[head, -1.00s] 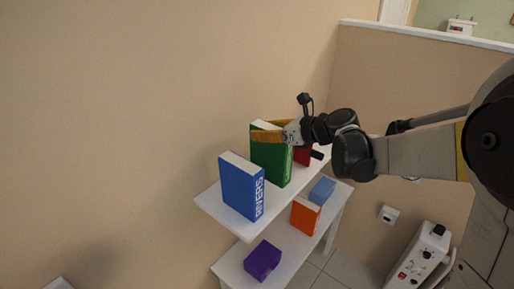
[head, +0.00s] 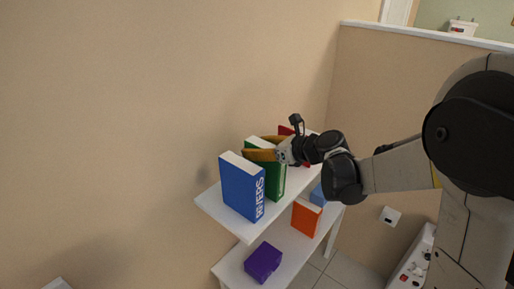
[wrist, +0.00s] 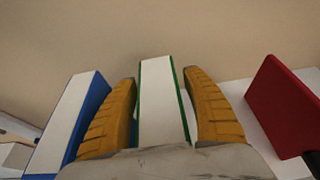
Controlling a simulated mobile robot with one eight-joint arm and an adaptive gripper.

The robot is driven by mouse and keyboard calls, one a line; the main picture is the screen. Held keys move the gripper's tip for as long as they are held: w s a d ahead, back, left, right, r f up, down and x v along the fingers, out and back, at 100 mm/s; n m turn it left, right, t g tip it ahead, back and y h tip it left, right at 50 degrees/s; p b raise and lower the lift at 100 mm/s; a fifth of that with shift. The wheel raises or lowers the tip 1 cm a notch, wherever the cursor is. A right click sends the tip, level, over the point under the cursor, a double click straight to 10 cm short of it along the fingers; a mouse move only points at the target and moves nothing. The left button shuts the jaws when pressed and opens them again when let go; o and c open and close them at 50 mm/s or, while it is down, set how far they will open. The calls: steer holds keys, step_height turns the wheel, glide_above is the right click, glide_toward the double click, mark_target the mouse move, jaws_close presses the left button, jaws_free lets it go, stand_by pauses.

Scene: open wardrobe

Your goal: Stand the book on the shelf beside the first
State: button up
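The blue book (head: 238,188), lettered RIVERS, stands upright near the left front end of the white upper shelf (head: 238,229). The green book (head: 277,184) is upright just to its right and behind it. My gripper (head: 259,146) has one yellow finger on each side of the green book's top. In the wrist view, the green book's white page edge (wrist: 160,105) lies between the two fingers, and the blue book (wrist: 92,112) is left of them with a narrow gap. I cannot tell whether the green book's bottom touches the shelf.
A red book (wrist: 285,105) stands on the upper shelf to the right, partly hidden by my gripper in the head view. The lower shelf (head: 284,256) holds an orange book (head: 306,219), a blue box (head: 317,196) and a purple box (head: 263,262). The wall is close behind.

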steer(key=shift+r, duration=0.1)
steer(key=shift+r, duration=0.15)
steer(key=v, duration=1.2)
steer(key=s+d+f+n+h, duration=0.1)
steer(key=s+f+n+h, duration=0.1)
steer(key=s+n, duration=0.5)
steer(key=s+d+f+n+g+h, duration=0.1)
steer(key=s+n+h, duration=0.3)
steer(key=s+n, duration=0.4)
steer(key=s+d+f+n+g+h, duration=0.1)
steer(key=s+d+f+n+h, duration=0.1)
steer(key=s+n, duration=0.6)
steer(key=d+n+h, duration=0.1)
steer(key=n, duration=0.3)
steer(key=shift+d+f+h+p, duration=0.15)
steer(key=shift+f+h+p, duration=0.15)
steer(key=shift+p, duration=0.05)
